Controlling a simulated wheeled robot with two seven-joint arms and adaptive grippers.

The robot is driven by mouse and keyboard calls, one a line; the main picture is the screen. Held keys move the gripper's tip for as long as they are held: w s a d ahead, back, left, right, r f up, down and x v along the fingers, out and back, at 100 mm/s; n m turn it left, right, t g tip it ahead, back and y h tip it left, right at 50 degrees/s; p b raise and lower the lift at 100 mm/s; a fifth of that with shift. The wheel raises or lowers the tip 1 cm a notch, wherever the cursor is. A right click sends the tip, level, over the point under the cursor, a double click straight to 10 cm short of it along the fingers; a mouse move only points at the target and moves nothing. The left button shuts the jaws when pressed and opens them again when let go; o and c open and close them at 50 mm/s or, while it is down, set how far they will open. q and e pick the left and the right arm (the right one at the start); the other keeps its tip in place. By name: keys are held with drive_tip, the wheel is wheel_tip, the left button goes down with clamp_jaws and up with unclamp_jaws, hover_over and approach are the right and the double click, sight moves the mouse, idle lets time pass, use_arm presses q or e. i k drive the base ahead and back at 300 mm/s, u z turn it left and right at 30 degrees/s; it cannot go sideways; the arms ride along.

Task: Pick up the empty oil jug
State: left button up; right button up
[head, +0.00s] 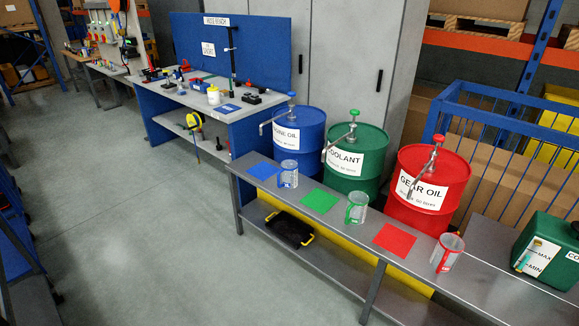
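Three clear measuring jugs stand upright in a row on a long grey bench (345,220). The jug with blue trim (288,174) is beside a blue mat, in front of the blue engine oil drum (298,138). The jug with green trim (356,208) is beside a green mat, near the green coolant drum (355,158). The jug with red trim (447,251) is nearest, beside a red mat, near the red gear oil drum (430,188). All three look see-through and empty. Neither of my grippers is in view.
A dark green container (548,250) with MIN and MAX marks stands at the bench's right end. A black tray (290,229) with yellow handles lies on the lower shelf. A blue workbench (205,112) stands farther back. The grey floor (130,220) at left is clear.

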sight(287, 175)
drive_tip(key=i, duration=0.15)
drive_tip(key=u, duration=1.4)
drive_tip(key=i, duration=0.75)
drive_tip(key=u, duration=0.05)
